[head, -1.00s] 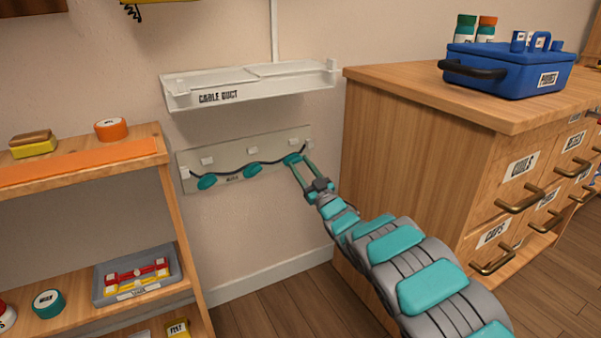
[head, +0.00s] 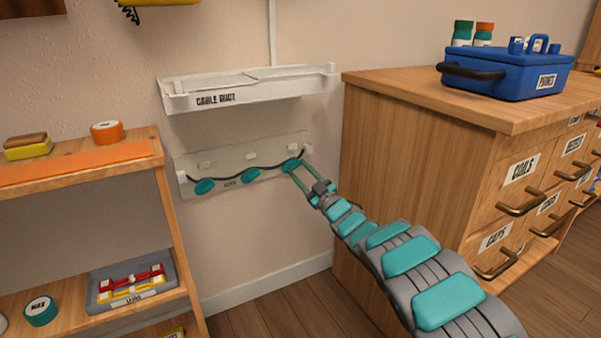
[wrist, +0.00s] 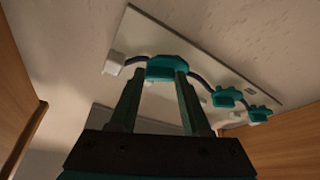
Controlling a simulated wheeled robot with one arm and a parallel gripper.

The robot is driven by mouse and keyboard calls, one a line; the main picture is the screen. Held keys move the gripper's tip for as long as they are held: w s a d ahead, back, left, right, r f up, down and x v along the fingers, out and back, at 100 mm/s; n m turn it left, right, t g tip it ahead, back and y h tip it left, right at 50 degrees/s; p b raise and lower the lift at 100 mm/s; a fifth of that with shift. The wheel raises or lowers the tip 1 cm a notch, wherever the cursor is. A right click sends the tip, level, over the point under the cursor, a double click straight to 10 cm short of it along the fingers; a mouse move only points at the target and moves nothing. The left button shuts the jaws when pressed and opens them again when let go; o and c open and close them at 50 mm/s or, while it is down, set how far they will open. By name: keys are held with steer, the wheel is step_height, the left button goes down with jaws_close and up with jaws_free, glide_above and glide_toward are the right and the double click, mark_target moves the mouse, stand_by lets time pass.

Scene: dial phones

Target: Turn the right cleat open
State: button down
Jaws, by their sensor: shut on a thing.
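The right cleat (head: 291,164) is a teal oval piece on a pale wall board (head: 215,160). A dark cord (head: 272,166) runs along the board past the cleats. The middle cleat (head: 250,175) and left cleat (head: 205,187) are teal too and sit lower to the left. My gripper (head: 297,170) reaches up from the lower right and its fingertips are at the right cleat. In the wrist view my gripper (wrist: 160,78) is shut on the right cleat (wrist: 167,66), which partly hides the fingertips. The other two cleats (wrist: 228,97) show to its right there.
A white cable duct tray (head: 245,92) is on the wall just above the board. A wooden drawer cabinet (head: 420,160) stands close on the right, with a blue box (head: 507,72) on top. A wooden shelf (head: 85,165) stands at left.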

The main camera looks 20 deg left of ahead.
steer(key=shift+c, duration=1.8)
jaws_free()
steer(key=v, duration=0.7)
steer(key=shift+s+d+f+p, duration=0.2)
steer(key=shift+d+p, duration=0.1)
steer(key=shift+p, duration=0.15)
steer(key=shift+s, duration=0.1)
